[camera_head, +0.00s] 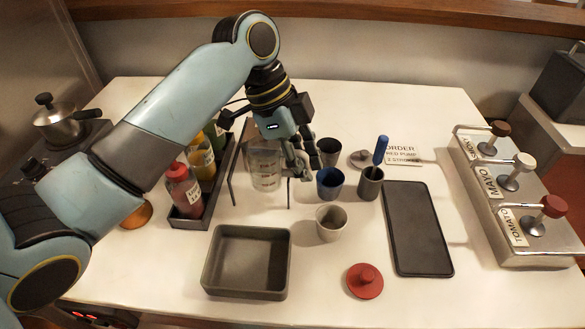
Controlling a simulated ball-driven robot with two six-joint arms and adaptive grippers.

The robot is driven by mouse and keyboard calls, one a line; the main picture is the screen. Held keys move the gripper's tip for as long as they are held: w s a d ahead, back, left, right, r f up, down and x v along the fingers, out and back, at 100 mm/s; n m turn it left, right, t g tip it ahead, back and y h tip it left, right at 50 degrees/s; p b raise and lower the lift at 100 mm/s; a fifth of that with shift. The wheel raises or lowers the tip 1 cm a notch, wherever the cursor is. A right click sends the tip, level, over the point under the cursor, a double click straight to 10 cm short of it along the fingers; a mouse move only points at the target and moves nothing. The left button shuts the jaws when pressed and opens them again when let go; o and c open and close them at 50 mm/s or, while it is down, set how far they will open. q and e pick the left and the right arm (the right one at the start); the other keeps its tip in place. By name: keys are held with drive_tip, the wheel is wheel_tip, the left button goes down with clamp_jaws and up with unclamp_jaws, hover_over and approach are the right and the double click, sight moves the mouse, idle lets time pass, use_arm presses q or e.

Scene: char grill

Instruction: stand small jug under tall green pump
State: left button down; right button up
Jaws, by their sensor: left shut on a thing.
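A clear jug (265,172) with red markings stands upright left of centre, inside or just behind a thin dark wire frame (231,178). My left gripper (296,168) reaches down from above and is shut at the jug's right side; the fingers partly hide the grip. Three pumps stand in a metal counter unit (548,250) at the right: a brown-topped one (490,140) labelled SMOKY, a white-topped one (515,172) labelled MAYO and a red-topped one (545,216) labelled TOMATO. I see no green pump. My right gripper is not in view.
Right of the jug stand a dark cup (329,152), a blue cup (330,184), a pale cup (332,223) and a grey pot (370,184) holding a blue-handled tool. A black slab (417,230) lies before the pumps. A bottle rack (188,222), tray (247,290) and red lid (364,281) are nearby.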

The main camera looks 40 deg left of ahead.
use_arm(q)
drive_tip(key=shift+w+a+f, duration=0.25)
drive_tip(key=shift+a+f, duration=0.2)
drive_tip(key=shift+a, duration=0.2)
drive_tip(key=shift+w+a+f, duration=0.2)
drive_tip(key=shift+a+f, duration=0.25)
drive_tip(key=shift+a, duration=0.15)
drive_tip(key=shift+f+p, duration=0.45)
drive_tip(key=shift+f, duration=1.5)
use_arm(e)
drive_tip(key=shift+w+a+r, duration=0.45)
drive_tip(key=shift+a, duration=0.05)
use_arm(q)
drive_tip(key=shift+s, duration=0.1)
drive_tip(key=c, duration=1.3)
unclamp_jaws()
drive_tip(key=shift+c, duration=0.2)
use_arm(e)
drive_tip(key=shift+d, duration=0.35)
